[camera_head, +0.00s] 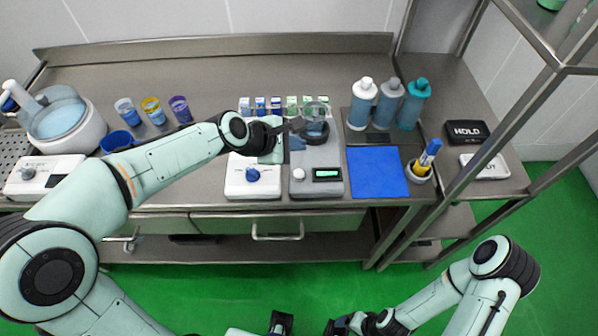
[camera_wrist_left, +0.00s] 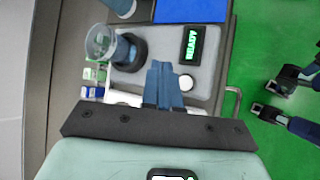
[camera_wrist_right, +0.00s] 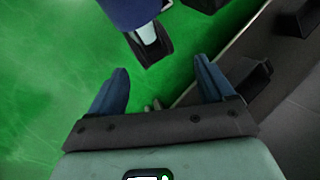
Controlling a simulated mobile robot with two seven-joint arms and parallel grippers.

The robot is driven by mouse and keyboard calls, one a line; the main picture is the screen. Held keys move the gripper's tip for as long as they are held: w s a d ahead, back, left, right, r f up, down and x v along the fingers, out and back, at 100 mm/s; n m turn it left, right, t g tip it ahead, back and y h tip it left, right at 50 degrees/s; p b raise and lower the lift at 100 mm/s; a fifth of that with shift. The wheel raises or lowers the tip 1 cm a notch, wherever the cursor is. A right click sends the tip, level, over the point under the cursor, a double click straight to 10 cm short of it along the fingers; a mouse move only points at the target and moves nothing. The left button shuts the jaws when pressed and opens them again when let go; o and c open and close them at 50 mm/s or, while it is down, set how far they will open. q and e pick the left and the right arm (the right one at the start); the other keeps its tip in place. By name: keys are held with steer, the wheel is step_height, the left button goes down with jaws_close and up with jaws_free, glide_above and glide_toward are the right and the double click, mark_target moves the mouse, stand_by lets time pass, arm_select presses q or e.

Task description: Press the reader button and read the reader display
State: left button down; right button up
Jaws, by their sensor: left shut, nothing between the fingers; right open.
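The reader is a grey box (camera_head: 330,176) on the counter. Its white round button (camera_head: 298,174) and small display (camera_head: 326,174) are on its front part; the display is lit green. In the left wrist view the display (camera_wrist_left: 191,47) reads READY, and the button (camera_wrist_left: 186,82) is beside it. My right gripper (camera_wrist_right: 160,85) is open and empty, low above the green floor.
A white device with a blue knob (camera_head: 253,175) stands left of the reader. A blue mat (camera_head: 377,172) lies to its right, with several bottles behind. A black HOLD sign (camera_head: 467,132) lies on the right shelf.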

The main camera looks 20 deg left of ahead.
arm_select(q)
steer(key=b, duration=0.7)
glide_above(296, 175)
step_height(296, 175, down, 7)
steer(key=shift+s+f, duration=0.1)
steer(key=shift+f, duration=0.05)
steer(key=shift+f+b, duration=0.35)
steer(key=shift+f, duration=0.2)
arm_select(e)
step_height(296, 175, down, 8)
steer(key=s, duration=0.1)
steer(key=shift+s, duration=0.25)
steer(key=shift+r, duration=0.15)
arm_select(q)
steer(key=shift+f, duration=0.1)
steer(key=shift+f, duration=0.3)
arm_select(e)
steer(key=shift+f, duration=0.25)
